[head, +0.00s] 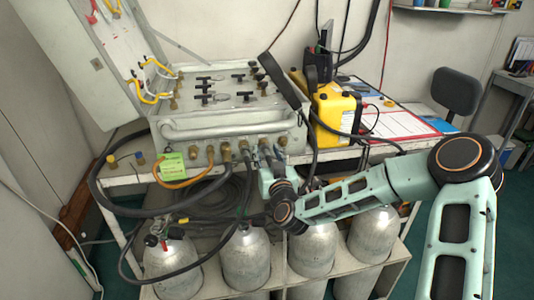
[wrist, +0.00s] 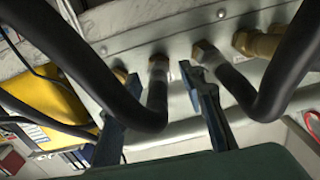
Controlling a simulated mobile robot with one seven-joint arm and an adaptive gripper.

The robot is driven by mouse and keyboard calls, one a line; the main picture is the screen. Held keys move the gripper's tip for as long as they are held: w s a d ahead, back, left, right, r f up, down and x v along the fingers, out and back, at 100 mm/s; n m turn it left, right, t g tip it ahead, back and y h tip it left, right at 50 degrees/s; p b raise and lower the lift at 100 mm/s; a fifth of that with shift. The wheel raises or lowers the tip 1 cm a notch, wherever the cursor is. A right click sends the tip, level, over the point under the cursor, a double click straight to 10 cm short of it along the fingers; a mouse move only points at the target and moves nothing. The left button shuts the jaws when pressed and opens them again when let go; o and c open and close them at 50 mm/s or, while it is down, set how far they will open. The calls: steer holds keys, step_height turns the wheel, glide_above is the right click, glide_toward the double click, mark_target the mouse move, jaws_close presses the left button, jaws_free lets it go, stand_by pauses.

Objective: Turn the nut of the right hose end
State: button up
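The air panel (head: 235,125) is an open grey case with a row of brass fittings along its front. My gripper (head: 268,160) is at the right part of that row; my arm partly hides it there. In the wrist view my gripper (wrist: 160,74) is open, with one blue finger on each side of a black hose end and its brass nut (wrist: 158,62). The fingers look apart from the nut; contact cannot be told. A second black hose with a brass nut (wrist: 204,50) is just outside the right finger.
Larger brass fittings (wrist: 258,42) lie farther right in the wrist view. A yellow case (head: 335,108) stands right of the panel. Silver cylinders (head: 245,258) stand below the table. Looping black hoses (head: 120,210) crowd the panel front.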

jaws_close()
